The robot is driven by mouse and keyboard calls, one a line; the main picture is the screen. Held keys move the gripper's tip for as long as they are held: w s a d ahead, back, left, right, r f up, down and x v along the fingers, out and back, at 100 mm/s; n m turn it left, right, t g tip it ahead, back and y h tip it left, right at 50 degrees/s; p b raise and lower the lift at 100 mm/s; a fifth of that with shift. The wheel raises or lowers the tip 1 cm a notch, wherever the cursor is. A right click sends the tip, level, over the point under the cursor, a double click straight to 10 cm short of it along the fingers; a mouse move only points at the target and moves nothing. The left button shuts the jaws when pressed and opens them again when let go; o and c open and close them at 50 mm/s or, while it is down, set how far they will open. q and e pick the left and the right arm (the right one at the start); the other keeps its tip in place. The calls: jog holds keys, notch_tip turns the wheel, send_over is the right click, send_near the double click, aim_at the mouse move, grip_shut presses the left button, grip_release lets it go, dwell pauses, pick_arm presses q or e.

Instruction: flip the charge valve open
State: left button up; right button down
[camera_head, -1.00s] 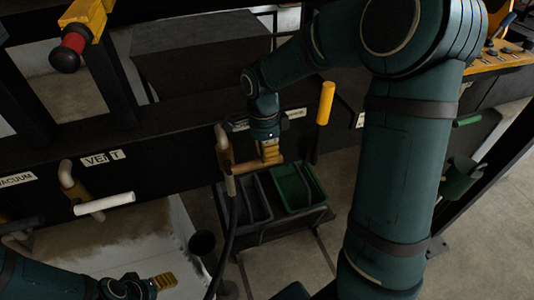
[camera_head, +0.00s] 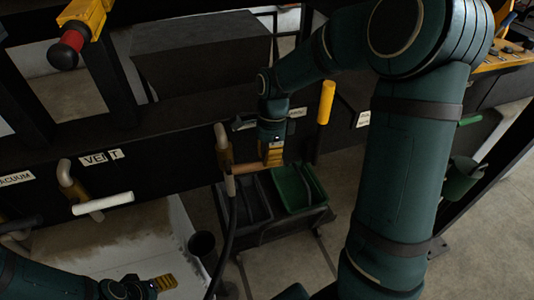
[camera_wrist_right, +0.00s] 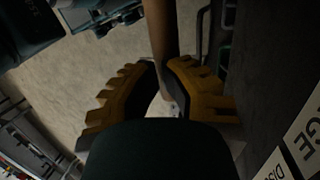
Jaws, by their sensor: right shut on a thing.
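My right gripper (camera_head: 271,155) is at the lever's outer end, pointing down. In the right wrist view the brown lever (camera_wrist_right: 159,32) runs between the yellow fingers (camera_wrist_right: 163,80), which are shut on it. The part of the lever inside the jaws is hidden. My left gripper (camera_head: 163,283) is low at the left, away from the valve; its opening cannot be made out.
A white lever (camera_head: 103,202) sits under the VENT label (camera_head: 100,157) to the left. A yellow upright handle (camera_head: 326,102) stands to the right of my right gripper. Dark and green bins (camera_head: 316,184) are below. A black hose (camera_head: 231,235) hangs under the valve.

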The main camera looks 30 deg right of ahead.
notch_tip(320, 180, down, 3)
jog(key=y+b, duration=0.1)
jog(key=y, duration=0.2)
jog(key=shift+s+d+f+t+b, duration=0.1)
jog(key=shift+f+t+b, duration=0.1)
jog(key=shift+t+b, duration=0.15)
jog(key=w+a+f+n+t+y+b, duration=0.1)
jog(key=w+a+f+y+b, duration=0.1)
jog(key=a+f+y+b, duration=0.4)
jog(key=shift+a+f+n+t+y, duration=0.35)
jog(key=shift+a+f+y, duration=0.6)
jog(key=shift+y, duration=1.15)
jog(key=shift+d+f, duration=0.2)
jog(key=shift+r, duration=0.15)
